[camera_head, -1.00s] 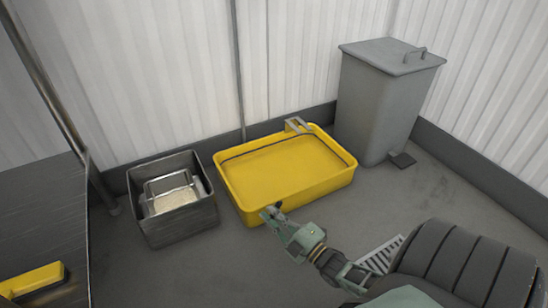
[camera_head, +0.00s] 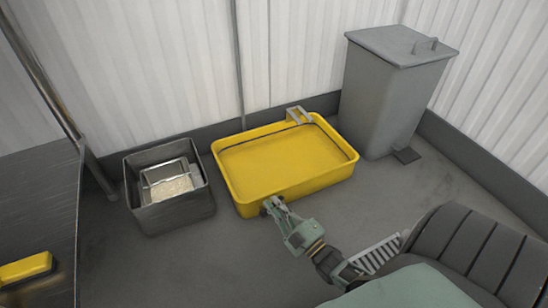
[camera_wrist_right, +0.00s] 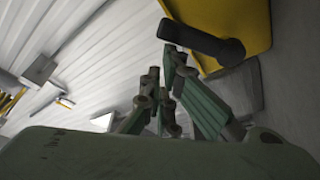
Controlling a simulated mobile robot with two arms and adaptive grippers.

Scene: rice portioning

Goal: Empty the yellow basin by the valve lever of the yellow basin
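The yellow basin (camera_head: 290,187) stands on the floor against the back wall, and its floor shows plain yellow in the head view. Its edge also shows at the top of the right wrist view (camera_wrist_right: 238,14). The dark valve lever (camera_wrist_right: 203,40) sticks out beside the basin in the wrist view. In the head view it is hard to make out behind my fingers. My right gripper (camera_head: 272,206) is at the basin's front wall, low down. Its fingertips (camera_wrist_right: 162,63) are a little apart, with nothing visible between them, just short of the lever. My left gripper is out of view.
A metal bin (camera_head: 172,218) with a small pan of rice (camera_head: 170,185) stands left of the basin. A grey lidded bin (camera_head: 385,105) with a pedal stands right. A dark table (camera_head: 55,200) with a yellow object (camera_head: 25,268) is at left. A floor grate (camera_head: 378,255) lies near my arm.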

